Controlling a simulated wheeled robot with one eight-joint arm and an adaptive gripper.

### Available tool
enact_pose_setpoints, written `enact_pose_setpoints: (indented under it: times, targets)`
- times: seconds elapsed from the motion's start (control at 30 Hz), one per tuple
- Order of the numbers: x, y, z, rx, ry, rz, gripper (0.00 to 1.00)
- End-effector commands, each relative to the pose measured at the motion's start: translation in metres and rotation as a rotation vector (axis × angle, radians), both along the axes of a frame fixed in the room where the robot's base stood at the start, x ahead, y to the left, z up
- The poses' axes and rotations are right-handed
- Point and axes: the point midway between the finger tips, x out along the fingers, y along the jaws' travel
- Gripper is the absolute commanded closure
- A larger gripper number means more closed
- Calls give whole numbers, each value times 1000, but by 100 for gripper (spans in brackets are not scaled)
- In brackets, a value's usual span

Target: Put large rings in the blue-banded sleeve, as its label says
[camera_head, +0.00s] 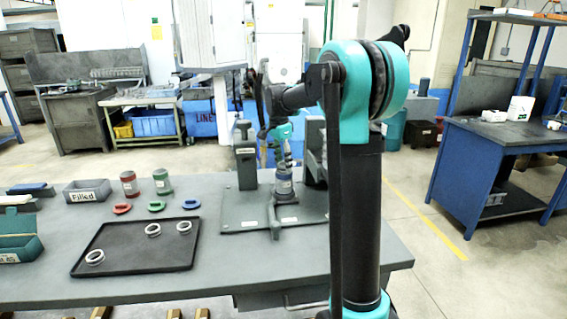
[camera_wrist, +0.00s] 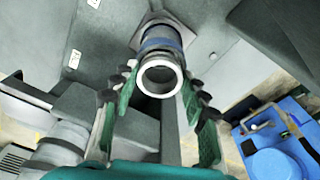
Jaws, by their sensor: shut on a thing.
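The blue-banded sleeve (camera_head: 284,184) stands upright on the grey fixture plate (camera_head: 245,219). In the wrist view its blue band (camera_wrist: 160,38) shows beyond the fingers. My gripper (camera_head: 283,157) points down just above the sleeve. In the wrist view my gripper (camera_wrist: 160,85) has its green fingers on both sides of a silver metal ring (camera_wrist: 158,76) and is shut on it. The ring lines up with the sleeve's mouth; I cannot tell whether they touch. Three more silver rings, (camera_head: 95,257), (camera_head: 153,230) and (camera_head: 184,227), lie on the black tray (camera_head: 130,262).
A red-banded sleeve (camera_head: 129,184) and a green-banded sleeve (camera_head: 162,182) stand behind red, green and blue oval pieces (camera_head: 191,204). A grey bin labelled "Filled" (camera_head: 87,191) and a green box (camera_head: 18,240) are at left. Dark upright blocks (camera_head: 245,160) flank the fixture.

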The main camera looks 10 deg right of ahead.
Motion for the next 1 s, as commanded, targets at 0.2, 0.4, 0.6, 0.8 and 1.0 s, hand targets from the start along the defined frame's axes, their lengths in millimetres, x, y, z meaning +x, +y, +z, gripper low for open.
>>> enact_pose_setpoints:
  times: [0.2,0.4,0.6,0.8,1.0]
  targets:
    - [0,0,0,0,0,0,50]
    - [0,0,0,0,0,0,32]
    - [0,0,0,0,0,0,27]
    - [0,0,0,0,0,0,8]
    - [0,0,0,0,0,0,8]
